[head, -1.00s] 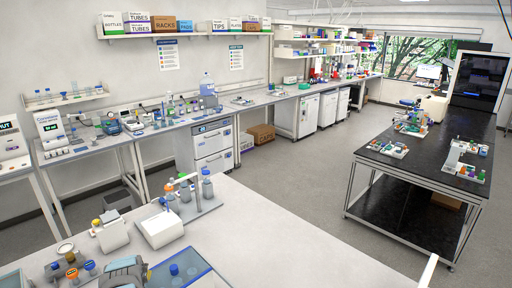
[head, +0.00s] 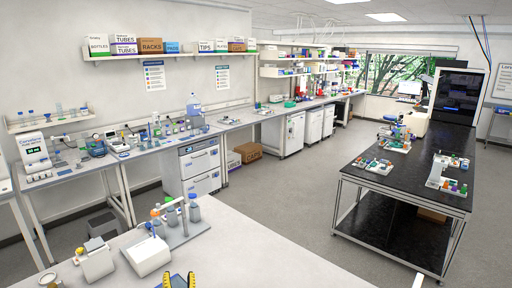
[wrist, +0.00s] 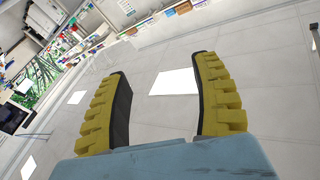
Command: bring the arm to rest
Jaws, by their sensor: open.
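My gripper (head: 178,281) shows at the bottom edge of the head view, with only its yellow-and-black fingertips in sight above the near white bench (head: 235,255). In the wrist view my gripper (wrist: 162,95) has its two ribbed yellow fingers wide apart. Nothing is between them. Behind them the wrist view shows the ceiling and its bright light panels (wrist: 175,82), with the room tilted. The rest of my arm is out of the head view.
A bottle stand (head: 180,222) and white boxes (head: 148,255) stand on the near bench, left of centre. The near bench's right part is bare. A black-topped table (head: 400,178) with small racks stands at the right. Grey floor (head: 290,195) lies open between.

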